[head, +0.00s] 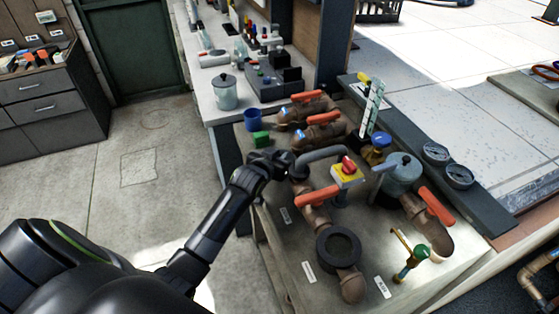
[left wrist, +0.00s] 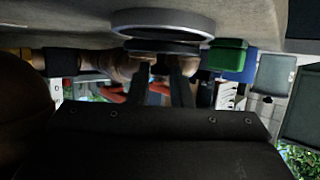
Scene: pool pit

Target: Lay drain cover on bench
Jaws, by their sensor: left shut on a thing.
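My left gripper (head: 284,160) reaches over the pipe bench (head: 285,262), close to a green block. In the left wrist view my left gripper (left wrist: 163,68) is shut on a dark part by a round grey disc with a raised rim, which I take as the drain cover (left wrist: 163,22). The disc lies just past the fingertips, against the grey bench surface in that view. I cannot tell whether it touches the bench. In the head view the gripper and pipework mostly hide it. My right gripper is not in view.
The green block (head: 260,138) and blue cup (head: 252,119) stand just beyond the gripper. Brown pipes with orange levers (head: 319,196), a red knob (head: 348,166) and a dark ring (head: 338,250) crowd the right. The bench's near left part is clearer.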

